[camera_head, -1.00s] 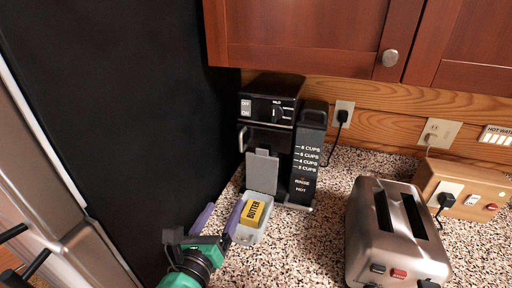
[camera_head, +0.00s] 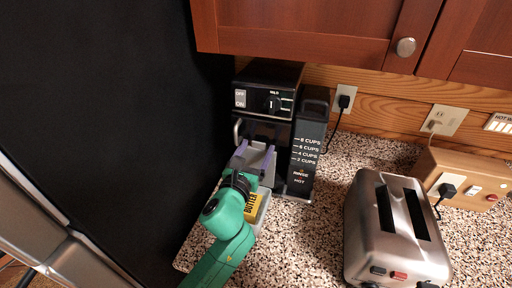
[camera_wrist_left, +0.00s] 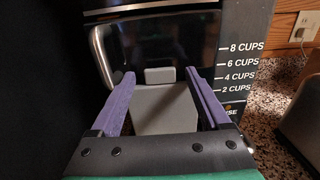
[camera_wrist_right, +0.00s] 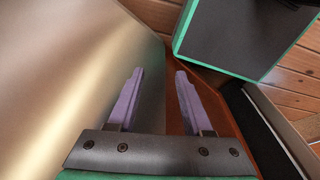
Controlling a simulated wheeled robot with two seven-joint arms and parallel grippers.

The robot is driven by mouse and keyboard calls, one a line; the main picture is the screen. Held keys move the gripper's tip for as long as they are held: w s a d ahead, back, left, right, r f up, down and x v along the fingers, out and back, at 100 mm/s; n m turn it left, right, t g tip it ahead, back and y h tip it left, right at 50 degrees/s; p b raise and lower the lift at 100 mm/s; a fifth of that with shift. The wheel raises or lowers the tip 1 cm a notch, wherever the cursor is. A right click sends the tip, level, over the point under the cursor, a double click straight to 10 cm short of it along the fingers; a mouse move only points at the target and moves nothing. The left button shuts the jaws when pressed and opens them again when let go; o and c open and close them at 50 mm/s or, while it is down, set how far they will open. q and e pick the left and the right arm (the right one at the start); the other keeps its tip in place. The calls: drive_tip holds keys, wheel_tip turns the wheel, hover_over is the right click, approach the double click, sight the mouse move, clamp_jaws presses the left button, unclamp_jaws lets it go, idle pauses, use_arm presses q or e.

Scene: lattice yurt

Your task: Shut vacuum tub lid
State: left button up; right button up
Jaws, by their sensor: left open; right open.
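The vacuum tub (camera_head: 262,213) is a light grey open box on the counter in front of the coffee maker, with a yellow butter block (camera_head: 252,205) inside. My left arm hides part of it. Its grey lid (camera_wrist_left: 165,108) stands raised at the far end, against the dark coffee maker front. My left gripper (camera_head: 256,152) is open. In the left wrist view its purple fingers stand on either side of the lid, and I cannot tell if they touch it. My right gripper (camera_wrist_right: 160,75) is open and empty, away from the counter, near a metallic panel.
A black coffee maker (camera_head: 268,85) stands directly behind the tub. A steel toaster (camera_head: 365,225) stands to the right, with a wooden socket box (camera_head: 462,170) beyond it. A black panel (camera_head: 110,120) borders the left. Speckled counter (camera_head: 310,235) is free between tub and toaster.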

use_arm(q)
drive_tip(key=shift+s+r, duration=0.1)
drive_tip(key=shift+c, duration=0.3)
clamp_jaws()
use_arm(e)
drive_tip(key=shift+s+a+f, duration=0.1)
drive_tip(key=shift+s+a, duration=0.05)
drive_tip(key=shift+s, duration=0.6)
drive_tip(key=shift+w, duration=0.1)
